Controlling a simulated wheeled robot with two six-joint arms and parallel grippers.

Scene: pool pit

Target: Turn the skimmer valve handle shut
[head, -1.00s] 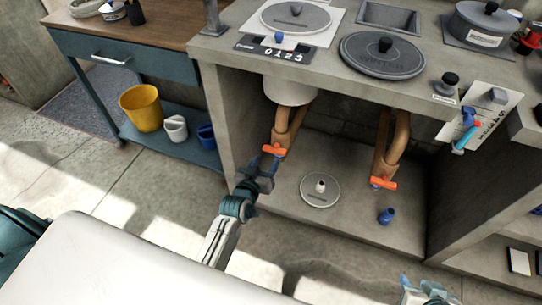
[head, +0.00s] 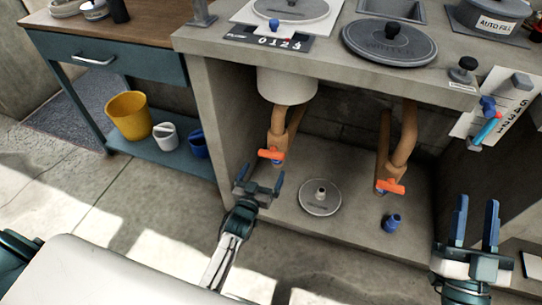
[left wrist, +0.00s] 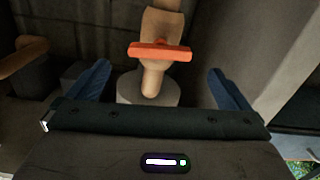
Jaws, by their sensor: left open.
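Two orange valve handles sit on tan pipes under the counter: a left handle (head: 271,155) below a white cylinder and a right handle (head: 391,187). I cannot tell by label which is the skimmer's. Both lie crosswise to their pipes. My left gripper (head: 261,176) is open and empty, just in front of and below the left handle, apart from it. In the left wrist view an orange handle (left wrist: 160,52) lies level across its pipe, ahead of and between the spread blue fingers. My right gripper (head: 477,205) is open and empty at the right, in front of the counter.
A round lid (head: 320,197) and a small blue fitting (head: 392,223) lie on the cabinet floor. A grey side wall (head: 213,125) bounds the recess at left. A yellow bucket (head: 130,115) stands on the blue shelf. A valve board (head: 497,108) hangs at right.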

